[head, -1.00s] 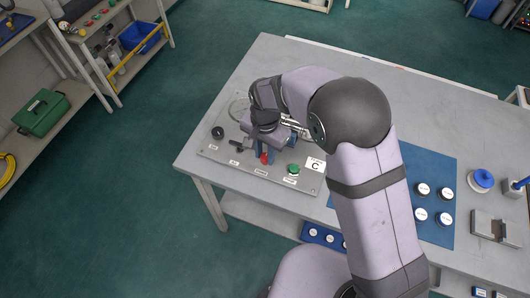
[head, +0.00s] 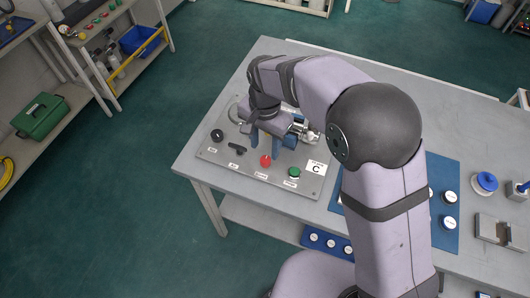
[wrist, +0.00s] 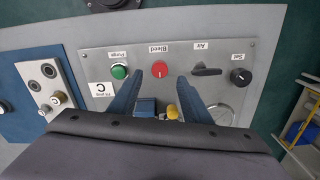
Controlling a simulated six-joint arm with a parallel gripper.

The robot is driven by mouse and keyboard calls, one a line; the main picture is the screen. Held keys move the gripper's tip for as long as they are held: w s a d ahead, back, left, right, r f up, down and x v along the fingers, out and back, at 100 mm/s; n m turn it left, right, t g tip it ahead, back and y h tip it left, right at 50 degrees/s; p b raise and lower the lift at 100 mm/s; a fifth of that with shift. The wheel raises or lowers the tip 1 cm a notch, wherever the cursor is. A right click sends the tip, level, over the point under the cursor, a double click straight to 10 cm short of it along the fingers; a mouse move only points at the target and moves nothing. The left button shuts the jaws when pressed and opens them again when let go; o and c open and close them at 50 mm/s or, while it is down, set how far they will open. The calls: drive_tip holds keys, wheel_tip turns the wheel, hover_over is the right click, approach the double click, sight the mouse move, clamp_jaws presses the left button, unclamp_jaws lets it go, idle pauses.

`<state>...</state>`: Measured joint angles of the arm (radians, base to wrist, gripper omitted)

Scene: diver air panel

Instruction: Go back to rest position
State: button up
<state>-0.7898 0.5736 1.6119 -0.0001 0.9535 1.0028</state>
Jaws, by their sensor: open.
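My gripper (head: 271,142) is open and empty over the grey air panel (head: 222,163). Its two blue fingers are spread apart, above and behind the red Bleed knob (head: 265,160). In the wrist view my gripper (wrist: 155,84) shows its fingertips on either side of and short of the red knob (wrist: 159,69), with nothing between them. The green Purge button (head: 293,173), the black Air lever (head: 237,147) and the black Set knob (head: 217,135) are in view on the panel. My wrist hides part of the panel's back.
A white card marked C (head: 316,168) sits on the panel's right. A blue mat (head: 440,175) with several white-topped pucks lies right of my arm. A blue spool (head: 484,182) and a grey block (head: 498,228) stand further right. The table's (head: 365,68) back is clear.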

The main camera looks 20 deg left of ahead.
drive_tip(key=shift+r, duration=0.85)
drive_tip(key=n, duration=0.4)
drive_tip(key=shift+w+a+f, duration=0.15)
drive_tip(key=shift+w+a, duration=0.25)
drive_tip(key=s+d+f+n, duration=0.4)
drive_tip(key=f, duration=0.1)
drive_tip(key=shift+s+d+f+n, duration=0.15)
drive_tip(key=shift+s+d+n, duration=0.15)
drive_tip(key=shift+s+d, duration=0.1)
drive_tip(key=shift+n+g+h, duration=0.5)
drive_tip(key=shift+n, duration=0.3)
drive_tip(key=s+d, duration=0.1)
drive_tip(key=d, duration=0.1)
drive_tip(key=s+d, duration=0.1)
drive_tip(key=d, duration=0.1)
drive_tip(key=s+d+f, duration=0.1)
drive_tip(key=d, duration=0.1)
drive_tip(key=shift+s+f, duration=0.1)
drive_tip(key=shift+s, duration=0.3)
drive_tip(key=s+d+r+m, duration=0.1)
drive_tip(key=d+m, duration=0.3)
drive_tip(key=d, duration=0.7)
drive_tip(key=s+d+r+m+t+y, duration=0.1)
drive_tip(key=d+r+m, duration=0.2)
drive_tip(key=d, duration=0.8)
drive_tip(key=shift+s+d+r+m, duration=0.25)
drive_tip(key=shift+d+r+m, duration=0.15)
drive_tip(key=shift+r, duration=0.4)
